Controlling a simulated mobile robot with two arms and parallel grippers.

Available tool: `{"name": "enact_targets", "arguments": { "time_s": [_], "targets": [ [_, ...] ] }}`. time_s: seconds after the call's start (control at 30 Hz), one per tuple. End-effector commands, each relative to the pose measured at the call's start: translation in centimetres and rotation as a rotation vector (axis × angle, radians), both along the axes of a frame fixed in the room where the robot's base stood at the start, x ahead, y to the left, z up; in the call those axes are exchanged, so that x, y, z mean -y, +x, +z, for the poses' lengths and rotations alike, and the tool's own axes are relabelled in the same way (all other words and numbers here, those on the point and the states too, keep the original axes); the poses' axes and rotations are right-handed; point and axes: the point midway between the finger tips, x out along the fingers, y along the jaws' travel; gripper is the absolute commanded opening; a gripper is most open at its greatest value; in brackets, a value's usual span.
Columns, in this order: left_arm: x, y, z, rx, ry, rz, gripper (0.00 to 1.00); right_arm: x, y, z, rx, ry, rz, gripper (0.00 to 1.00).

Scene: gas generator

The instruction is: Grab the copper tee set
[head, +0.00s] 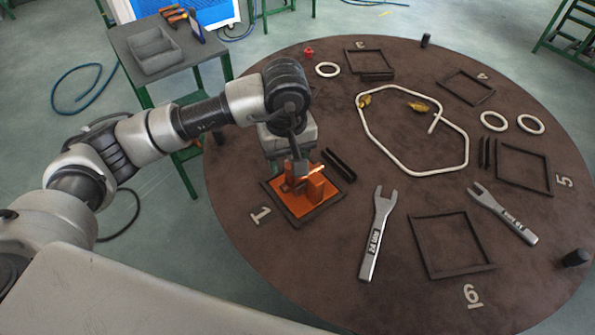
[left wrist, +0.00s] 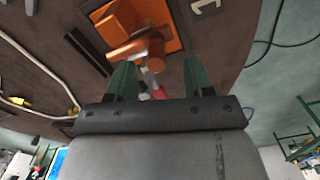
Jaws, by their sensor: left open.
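An orange fixture (head: 300,203) stands in the dark square frame marked 1 on the round brown table; its orange block also shows in the left wrist view (left wrist: 117,22). A small shiny copper-coloured piece (head: 317,170), which looks like the copper tee set, is at the top of the fixture, partly hidden by my left gripper. In the left wrist view a copper-coloured tube (left wrist: 133,48) lies just beyond the fingers. My left gripper (left wrist: 160,72) is open, its two green fingers apart, close above the fixture. A small pale and red part shows between the fingers. My right gripper is not seen.
Two wrenches (head: 376,236) (head: 505,215) lie on the table. A bent white tube (head: 405,172), brass fittings (head: 418,106), white rings (head: 327,69) and several empty dark frames (head: 450,245) lie around. A side table (head: 160,50) with a grey tray stands at upper left.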

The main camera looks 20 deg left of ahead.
Motion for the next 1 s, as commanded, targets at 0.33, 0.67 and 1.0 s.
{"name": "enact_targets", "arguments": {
  "time_s": [0.33,0.67,1.0],
  "targets": [
    [0.0,0.0,-4.1,-0.004,0.0,0.003,0.52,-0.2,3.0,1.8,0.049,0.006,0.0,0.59],
    [0.0,0.0,-5.8,0.001,-0.002,0.0,0.52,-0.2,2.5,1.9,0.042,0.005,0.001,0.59],
    [0.0,0.1,-5.8,0.001,-0.002,0.0,0.11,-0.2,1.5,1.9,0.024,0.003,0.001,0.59]
  ]
}}
